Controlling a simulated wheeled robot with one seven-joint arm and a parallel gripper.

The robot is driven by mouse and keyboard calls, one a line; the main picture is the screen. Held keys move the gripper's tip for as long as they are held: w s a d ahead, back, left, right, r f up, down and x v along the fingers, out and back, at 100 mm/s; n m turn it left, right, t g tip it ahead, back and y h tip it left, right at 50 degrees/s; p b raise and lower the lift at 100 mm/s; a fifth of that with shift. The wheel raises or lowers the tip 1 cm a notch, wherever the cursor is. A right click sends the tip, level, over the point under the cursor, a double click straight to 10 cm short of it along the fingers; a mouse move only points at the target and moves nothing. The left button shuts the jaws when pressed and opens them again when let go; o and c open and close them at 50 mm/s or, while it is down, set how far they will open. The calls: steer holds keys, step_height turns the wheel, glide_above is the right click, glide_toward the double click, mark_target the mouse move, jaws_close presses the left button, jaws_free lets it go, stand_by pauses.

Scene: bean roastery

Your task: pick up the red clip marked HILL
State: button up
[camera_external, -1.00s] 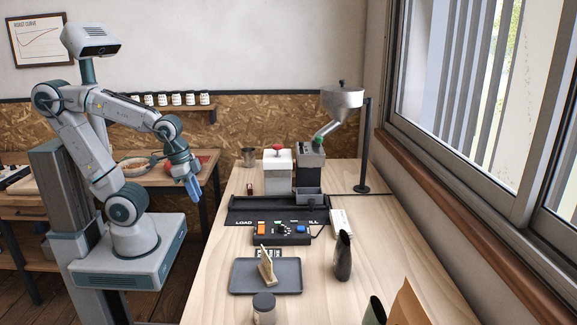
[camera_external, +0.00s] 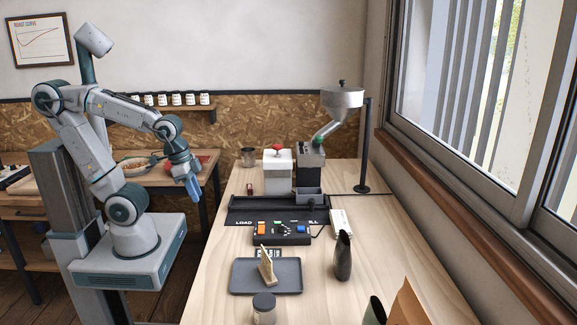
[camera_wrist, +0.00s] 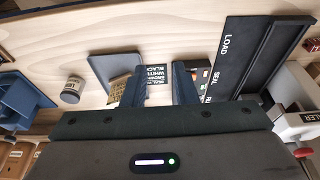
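I cannot make out a red clip with the word HILL in either view. A small dark red item (camera_external: 249,188) stands on the table left of the white machine; it is too small to read. My gripper (camera_external: 193,188) hangs at the left, beside the table's left edge and apart from everything. In the wrist view its two dark fingers (camera_wrist: 159,88) stand apart with nothing held between them. A card with printed lines (camera_wrist: 157,72) shows beyond the gap, partly covered by the fingers.
A black tray marked LOAD (camera_external: 275,202) lies mid-table, with a control box (camera_external: 283,240) in front. A white machine with a red knob (camera_external: 278,170) stands behind.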

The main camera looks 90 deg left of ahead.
stand_by(0.3)
steer(key=o, duration=0.5)
steer(key=shift+c, duration=0.2)
steer(key=w+a+r+n+g, duration=0.1)
steer(key=w+a+r+n, duration=0.35)
steer(key=w+a, duration=0.45)
steer(key=n+g+h+p, duration=0.1)
steer(key=n+h+p, duration=0.3)
steer(key=n, duration=1.1)
glide_above(245, 189)
steer(key=a, duration=0.2)
steer(key=shift+h, duration=0.3)
step_height(245, 189, down, 18)
steer(key=shift+s+d+f+b, duration=0.15)
steer(key=shift+f+b, duration=0.1)
steer(key=shift+b, duration=0.2)
steer(key=shift+s+p+x, duration=0.2)
steer(key=shift+p+x, duration=0.75)
steer(key=shift+x, duration=1.7)
